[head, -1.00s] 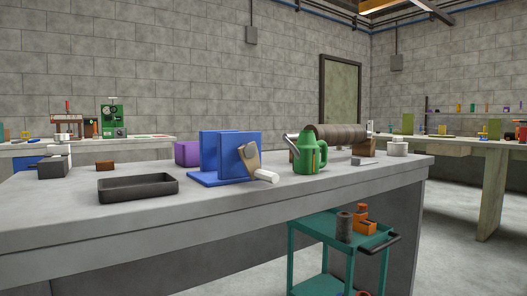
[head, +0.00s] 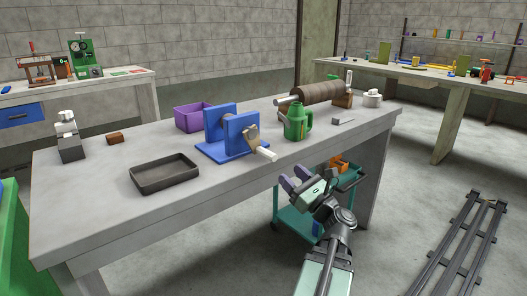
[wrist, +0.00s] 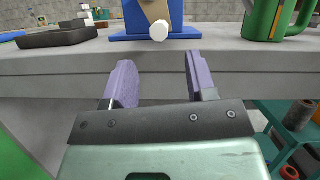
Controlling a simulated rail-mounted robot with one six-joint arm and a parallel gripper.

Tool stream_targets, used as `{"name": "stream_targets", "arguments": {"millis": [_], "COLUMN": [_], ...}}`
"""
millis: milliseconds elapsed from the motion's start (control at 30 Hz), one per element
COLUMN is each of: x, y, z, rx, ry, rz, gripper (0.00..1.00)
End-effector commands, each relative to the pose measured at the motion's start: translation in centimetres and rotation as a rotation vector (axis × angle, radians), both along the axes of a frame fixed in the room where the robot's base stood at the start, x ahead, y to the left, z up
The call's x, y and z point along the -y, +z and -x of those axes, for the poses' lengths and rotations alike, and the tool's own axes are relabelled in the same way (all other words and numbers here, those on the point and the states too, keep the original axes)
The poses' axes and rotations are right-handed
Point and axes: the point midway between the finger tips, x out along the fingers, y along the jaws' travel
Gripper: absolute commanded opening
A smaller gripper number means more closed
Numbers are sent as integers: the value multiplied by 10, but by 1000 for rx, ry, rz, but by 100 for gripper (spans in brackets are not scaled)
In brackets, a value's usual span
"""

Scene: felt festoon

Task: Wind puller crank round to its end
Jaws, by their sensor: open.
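The puller (head: 221,135) is a blue frame with two upright plates on a blue base, standing on the grey bench. Its crank has a tan arm (head: 252,135) on the front plate and a white handle (head: 265,154) that sticks out toward the bench's front edge. In the wrist view the white handle (wrist: 159,31) shows end-on, ahead and above the gap between my fingers. My gripper (head: 296,182) is open and empty, in front of the bench edge and apart from the handle. The purple fingers (wrist: 160,85) are spread wide. The top of the puller is cut off in the wrist view.
A green can (head: 297,122) stands close right of the crank. A black tray (head: 164,174) lies to the left, and a purple bin (head: 192,117) stands behind. A brown roller (head: 325,93) is at the back right. A teal cart (head: 290,222) stands below the bench edge.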

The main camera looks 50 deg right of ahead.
Motion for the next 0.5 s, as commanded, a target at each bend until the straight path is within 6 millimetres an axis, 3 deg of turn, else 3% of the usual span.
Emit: {"name": "stream_targets", "arguments": {"millis": [167,500], "x": [4,16], "y": [13,40], "z": [-22,-90], "rx": [-2,-2], "ry": [4,3], "rz": [2,4], "gripper": [52,52]}}
